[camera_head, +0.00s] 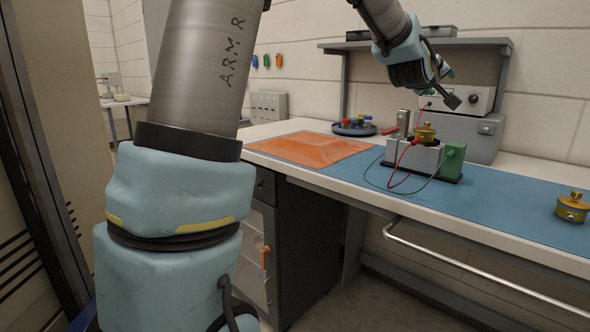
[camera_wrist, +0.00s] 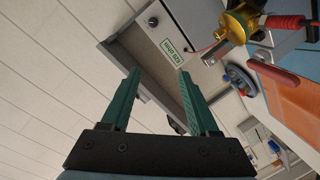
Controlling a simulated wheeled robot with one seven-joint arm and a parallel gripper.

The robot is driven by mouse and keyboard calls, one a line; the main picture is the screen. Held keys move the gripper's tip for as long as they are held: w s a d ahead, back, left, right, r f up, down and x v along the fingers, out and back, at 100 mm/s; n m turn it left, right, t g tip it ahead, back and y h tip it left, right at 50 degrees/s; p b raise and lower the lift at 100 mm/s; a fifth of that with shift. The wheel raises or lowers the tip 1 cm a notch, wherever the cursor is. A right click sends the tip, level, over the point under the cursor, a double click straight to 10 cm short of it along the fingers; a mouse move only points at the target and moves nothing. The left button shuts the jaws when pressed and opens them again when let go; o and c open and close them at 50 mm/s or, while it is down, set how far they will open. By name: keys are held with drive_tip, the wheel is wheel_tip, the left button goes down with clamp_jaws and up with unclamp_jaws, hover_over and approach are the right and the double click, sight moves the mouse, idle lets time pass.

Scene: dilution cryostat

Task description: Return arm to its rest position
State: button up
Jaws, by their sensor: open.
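My arm spans the head view, with its large links in the left foreground. My gripper (camera_head: 452,97) is raised above the blue-matted workbench, in front of the grey shelf. In the wrist view my gripper (camera_wrist: 157,95) shows two green fingers spread well apart, with nothing between them. Below the gripper in the head view, a brass part (camera_head: 425,132) sits on a grey block fixture (camera_head: 412,158) with a red and a green lead. The brass part also shows at the top right of the wrist view (camera_wrist: 238,26), apart from the fingers.
A grey shelf (camera_head: 430,43) and a grey box with an instrument (camera_head: 468,100) stand close behind my gripper. A second brass part (camera_head: 572,208) stands at the right of the bench. An orange mat (camera_head: 310,149) and a round dark tray (camera_head: 354,129) lie to the left.

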drive_tip(key=s+a+f+g+y+b, duration=0.1)
drive_tip(key=a+f+y, duration=0.1)
drive_tip(key=a+f, duration=0.5)
drive_tip(key=s+a+f+m+g+y+b, duration=0.1)
drive_tip(key=a+f+g+y+b, duration=0.1)
drive_tip(key=a+f, duration=0.6)
drive_tip(key=s+a+f+g+y+b, duration=0.1)
drive_tip(key=a+f+y+b, duration=0.1)
drive_tip(key=a+f, duration=0.6)
drive_tip(key=shift+s+a+f+m+y, duration=0.15)
drive_tip(key=shift+f+m+y, duration=0.15)
drive_tip(key=shift+f+y, duration=0.35)
drive_tip(key=s+a+f+g+y+b, duration=0.35)
drive_tip(key=s+a+f+g, duration=0.35)
drive_tip(key=s+a+f, duration=0.95)
wheel_tip(320, 180, up, 18)
drive_tip(key=a+p, duration=0.1)
drive_tip(key=p, duration=1.5)
drive_tip(key=shift+s+a+m, duration=0.15)
drive_tip(key=shift+s+m, duration=0.15)
drive_tip(key=shift+s, duration=0.15)
